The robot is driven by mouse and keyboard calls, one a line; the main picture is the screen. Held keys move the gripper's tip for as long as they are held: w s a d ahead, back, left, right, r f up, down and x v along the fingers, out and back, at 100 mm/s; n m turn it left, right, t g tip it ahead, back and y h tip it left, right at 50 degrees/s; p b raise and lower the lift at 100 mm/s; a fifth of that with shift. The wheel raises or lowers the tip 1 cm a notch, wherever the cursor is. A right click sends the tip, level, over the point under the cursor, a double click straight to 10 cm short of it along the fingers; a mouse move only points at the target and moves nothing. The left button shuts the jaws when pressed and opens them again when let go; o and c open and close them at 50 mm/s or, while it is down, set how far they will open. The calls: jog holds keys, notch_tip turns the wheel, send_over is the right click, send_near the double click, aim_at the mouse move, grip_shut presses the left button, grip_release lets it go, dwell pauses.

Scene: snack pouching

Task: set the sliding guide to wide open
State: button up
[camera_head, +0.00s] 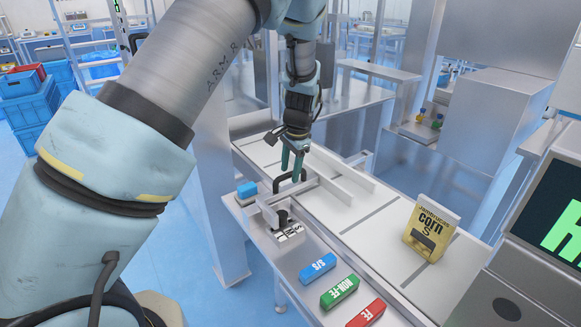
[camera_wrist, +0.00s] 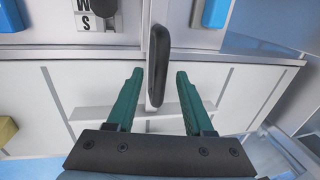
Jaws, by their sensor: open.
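The sliding guide (camera_head: 335,187) is a metal rail standing on the conveyor in the head view. Its black loop handle (camera_head: 277,184) is at the near side; in the wrist view the handle (camera_wrist: 158,60) stands upright in the picture's middle. My gripper (camera_head: 291,172) is open with teal fingers, pointing down at the handle. In the wrist view my gripper (camera_wrist: 160,74) has one finger on each side of the handle, with gaps showing. A black pointer knob (camera_head: 282,217) sits by a lettered scale plate (camera_head: 291,233); the plate (camera_wrist: 88,22) shows M and S in the wrist view.
A yellow corn pouch (camera_head: 432,229) stands on the conveyor (camera_head: 375,232). Blue S/S (camera_head: 317,268), green NON-FE (camera_head: 339,291) and red FE (camera_head: 366,313) blocks lie on the front ledge. A blue block (camera_head: 247,190) is left of the guide. A screen (camera_head: 555,215) stands at right.

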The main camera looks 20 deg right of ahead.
jog(key=shift+c, duration=0.2)
grip_shut()
jog(key=shift+a, duration=0.1)
dwell(1.2)
